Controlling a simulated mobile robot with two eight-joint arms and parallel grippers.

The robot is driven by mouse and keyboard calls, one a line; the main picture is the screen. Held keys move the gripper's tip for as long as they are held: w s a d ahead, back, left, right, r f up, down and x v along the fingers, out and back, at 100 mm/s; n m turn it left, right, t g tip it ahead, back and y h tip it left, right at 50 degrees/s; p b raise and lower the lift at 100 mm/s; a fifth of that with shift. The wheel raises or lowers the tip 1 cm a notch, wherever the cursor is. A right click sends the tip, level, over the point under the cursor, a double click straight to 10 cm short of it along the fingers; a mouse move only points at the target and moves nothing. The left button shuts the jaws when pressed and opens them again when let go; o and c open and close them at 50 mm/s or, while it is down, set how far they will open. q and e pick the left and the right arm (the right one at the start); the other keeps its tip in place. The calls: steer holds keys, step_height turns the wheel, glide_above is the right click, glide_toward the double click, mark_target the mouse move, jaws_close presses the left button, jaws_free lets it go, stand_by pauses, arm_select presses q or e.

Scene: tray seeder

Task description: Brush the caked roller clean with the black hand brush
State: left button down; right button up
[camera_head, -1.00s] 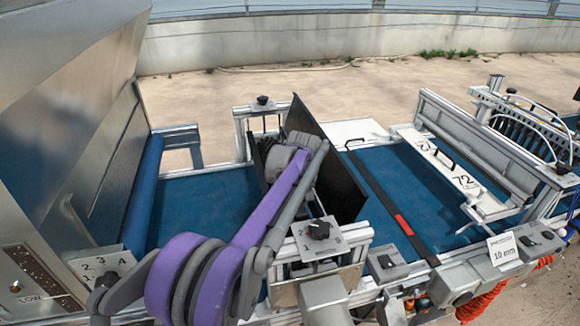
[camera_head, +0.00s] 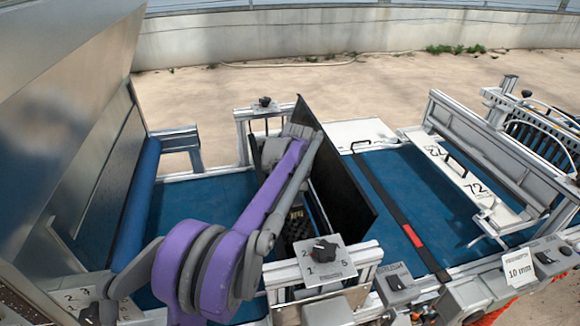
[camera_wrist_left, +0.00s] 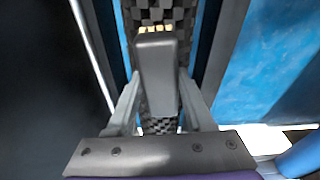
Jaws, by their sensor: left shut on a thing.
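The black hand brush (camera_wrist_left: 157,72) shows in the left wrist view as a dark grey block between the two fingers of my left gripper (camera_wrist_left: 158,100), which is shut on it. Its bristles are hidden. Beyond and below it is the dark, chequered roller (camera_wrist_left: 158,14), with a short row of tan spots (camera_wrist_left: 155,29) at the brush's far end. I cannot tell whether the brush touches the roller. In the head view part of the roller (camera_head: 297,224) shows between the frame plates, beside my purple left arm, which hides the brush. My right gripper is not in view.
A tall black plate (camera_head: 340,185) stands close on the right of my arm. A setting knob (camera_head: 322,250) sits on the near frame. The blue belt (camera_head: 205,205) is clear to the left. A black bar with a red mark (camera_head: 412,237) crosses the belt on the right.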

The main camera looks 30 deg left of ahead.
mark_target(290, 189)
arm_select(q)
steer(key=shift+w+a, duration=0.25)
steer(key=shift+a, duration=0.05)
steer(key=r, duration=0.1)
steer(key=r+p, duration=0.1)
steer(key=shift+w+a+r, duration=0.3)
steer(key=shift+a, duration=0.05)
steer(key=shift+s+d+r+p, duration=0.15)
steer(key=shift+d+r+p, duration=0.1)
steer(key=shift+r, duration=0.35)
steer(key=shift+s+d+r+p, duration=0.1)
steer(key=shift+r+p, duration=0.1)
steer(key=shift+r, duration=0.4)
steer(key=shift+w+a+r+p, duration=0.1)
steer(key=shift+r+p, duration=0.15)
steer(key=shift+r, duration=0.3)
steer(key=shift+w+a+r+p, duration=0.1)
steer(key=shift+r+p, duration=0.15)
steer(key=shift+r, duration=0.25)
steer(key=shift+s+d+r, duration=0.1)
steer(key=shift+d+r, duration=0.05)
steer(key=shift+r, duration=0.5)
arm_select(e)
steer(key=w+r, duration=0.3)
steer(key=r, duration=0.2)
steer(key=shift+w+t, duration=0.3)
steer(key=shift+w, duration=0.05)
